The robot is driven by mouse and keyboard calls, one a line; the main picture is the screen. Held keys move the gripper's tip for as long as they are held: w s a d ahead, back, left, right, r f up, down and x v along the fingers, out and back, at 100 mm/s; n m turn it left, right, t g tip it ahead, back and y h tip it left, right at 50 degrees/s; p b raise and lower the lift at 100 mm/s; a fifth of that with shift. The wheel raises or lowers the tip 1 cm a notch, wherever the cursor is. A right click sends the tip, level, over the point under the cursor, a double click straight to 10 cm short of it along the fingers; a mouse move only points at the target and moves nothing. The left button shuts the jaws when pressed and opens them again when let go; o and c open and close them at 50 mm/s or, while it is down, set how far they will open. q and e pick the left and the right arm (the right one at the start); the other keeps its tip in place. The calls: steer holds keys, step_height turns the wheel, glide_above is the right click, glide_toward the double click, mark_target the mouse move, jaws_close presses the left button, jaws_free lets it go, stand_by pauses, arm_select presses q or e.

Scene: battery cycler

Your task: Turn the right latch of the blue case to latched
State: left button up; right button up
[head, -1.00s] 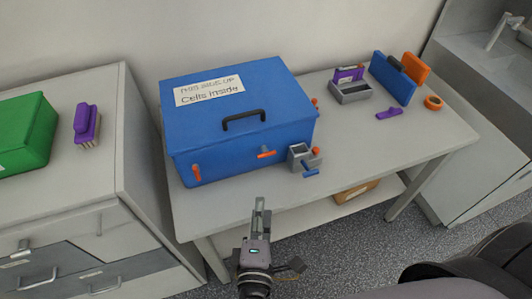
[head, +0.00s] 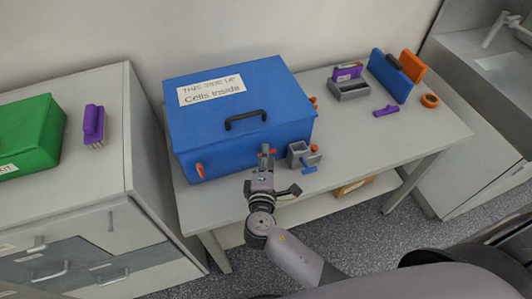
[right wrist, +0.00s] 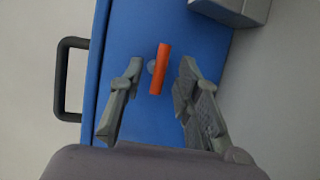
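The blue case (head: 225,140) stands closed on the table, with a black handle (head: 246,118) and a "Cells inside" label on its lid. Its right latch (head: 271,152) is orange and mostly hidden behind my right gripper (head: 265,160). In the right wrist view, the right latch (right wrist: 159,69) lies lengthwise across the case front. There my right gripper (right wrist: 161,75) is open, with one finger on each side of the latch and visible gaps to both. The left latch (head: 199,170) is orange and points up and down. My left gripper is not in view.
A grey holder (head: 304,156) with blue and orange parts stands close to the right of the gripper. Farther right are a grey bin (head: 349,90), a blue panel (head: 389,77) and an orange ring (head: 430,100). A green case (head: 30,138) sits on the left cabinet.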

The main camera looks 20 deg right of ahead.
steer(key=shift+w+d+f, duration=0.1)
steer(key=shift+w+d, duration=0.05)
steer(key=shift+w, duration=0.2)
steer(key=shift+c, duration=0.2)
steer(key=shift+s+f, duration=0.1)
jaws_close()
